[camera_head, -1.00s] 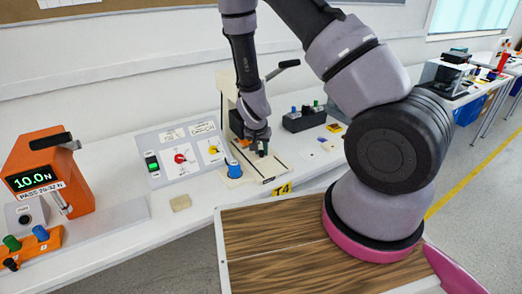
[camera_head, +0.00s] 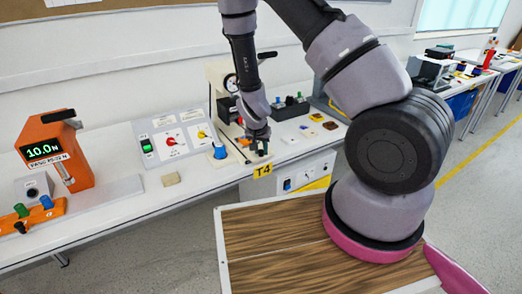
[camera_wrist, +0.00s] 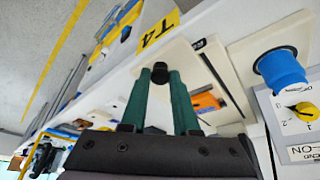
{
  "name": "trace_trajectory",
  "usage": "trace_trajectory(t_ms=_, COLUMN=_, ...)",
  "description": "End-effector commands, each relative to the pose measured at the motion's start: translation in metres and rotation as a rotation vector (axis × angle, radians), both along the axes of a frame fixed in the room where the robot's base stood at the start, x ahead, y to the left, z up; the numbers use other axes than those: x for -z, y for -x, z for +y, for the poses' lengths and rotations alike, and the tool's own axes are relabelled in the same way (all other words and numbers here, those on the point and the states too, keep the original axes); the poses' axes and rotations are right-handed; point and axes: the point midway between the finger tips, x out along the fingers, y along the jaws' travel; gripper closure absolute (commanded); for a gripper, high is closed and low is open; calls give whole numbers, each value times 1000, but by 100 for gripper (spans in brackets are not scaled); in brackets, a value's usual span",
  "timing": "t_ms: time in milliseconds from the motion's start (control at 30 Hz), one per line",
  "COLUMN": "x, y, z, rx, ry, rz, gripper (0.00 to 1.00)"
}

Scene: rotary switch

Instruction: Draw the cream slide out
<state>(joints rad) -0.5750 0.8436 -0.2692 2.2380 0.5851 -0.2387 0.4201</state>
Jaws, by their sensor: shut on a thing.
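The cream slide (camera_wrist: 180,58) lies flat at the foot of the cream upright stand (camera_head: 217,78), near the bench's front edge. In the wrist view it reaches close to the yellow T4 label on that edge. A small black knob (camera_wrist: 160,72) stands on the slide. My gripper (camera_head: 257,150) points down over the slide; its green fingers (camera_wrist: 160,85) are shut on the knob, one at each side. In the head view my gripper hides the knob and part of the slide.
A blue cylinder (camera_head: 220,151) stands left of the slide. A switch panel (camera_head: 172,140) with red and yellow knobs is further left, with a tan block (camera_head: 171,179) before it. An orange tester (camera_head: 55,150) is far left. The T4 label (camera_head: 263,171) marks the bench edge.

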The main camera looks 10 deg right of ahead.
Motion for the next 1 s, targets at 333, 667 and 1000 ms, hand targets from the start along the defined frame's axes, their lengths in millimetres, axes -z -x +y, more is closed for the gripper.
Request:
trace_trajectory(t_ms=333, x=1, y=3, z=-1, rx=3, ry=2, rz=6, gripper=41)
trace_trajectory(t_ms=667, x=-21, y=10, z=4, rx=-1, ry=0, rz=3, gripper=41)
trace_trajectory(t_ms=1000, x=-80, y=33, z=15, rx=0, ry=1, rz=4, gripper=41)
